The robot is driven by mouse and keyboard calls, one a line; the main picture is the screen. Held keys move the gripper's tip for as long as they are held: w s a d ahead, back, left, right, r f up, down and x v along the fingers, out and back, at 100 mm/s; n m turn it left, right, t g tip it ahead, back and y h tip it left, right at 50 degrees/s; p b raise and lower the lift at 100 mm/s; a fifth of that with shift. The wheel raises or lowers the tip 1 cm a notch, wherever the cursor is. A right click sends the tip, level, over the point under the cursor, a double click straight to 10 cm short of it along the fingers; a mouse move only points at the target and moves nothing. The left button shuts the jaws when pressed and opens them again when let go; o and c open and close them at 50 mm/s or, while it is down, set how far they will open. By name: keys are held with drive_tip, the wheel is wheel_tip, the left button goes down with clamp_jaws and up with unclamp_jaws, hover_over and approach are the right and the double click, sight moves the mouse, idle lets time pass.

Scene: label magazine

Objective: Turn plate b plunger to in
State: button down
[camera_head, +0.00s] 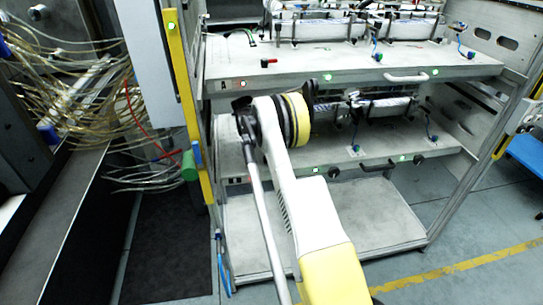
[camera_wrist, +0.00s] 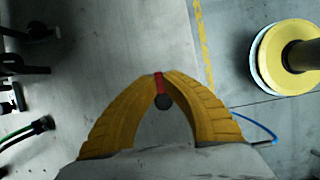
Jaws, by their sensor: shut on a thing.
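In the wrist view my gripper (camera_wrist: 160,77) has its two yellow fingers closed together at the tips. A small plunger (camera_wrist: 163,101) with a red stem and a dark round knob sits between them, the red part at the fingertips. In the head view my arm hides the gripper and what it holds. Another red and black plunger (camera_head: 268,62) shows on the front edge of the upper shelf, apart from my arm. I cannot tell from labels which shelf is plate b.
The rack has an upper shelf (camera_head: 350,63), a middle shelf (camera_head: 395,135) and a bare bottom shelf (camera_head: 375,215). A yellow post (camera_head: 188,95) and loose cables (camera_head: 75,85) stand left of my arm. A blue hose (camera_wrist: 258,125) shows right of the gripper.

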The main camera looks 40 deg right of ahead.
drive_tip(key=c, duration=1.5)
unclamp_jaws()
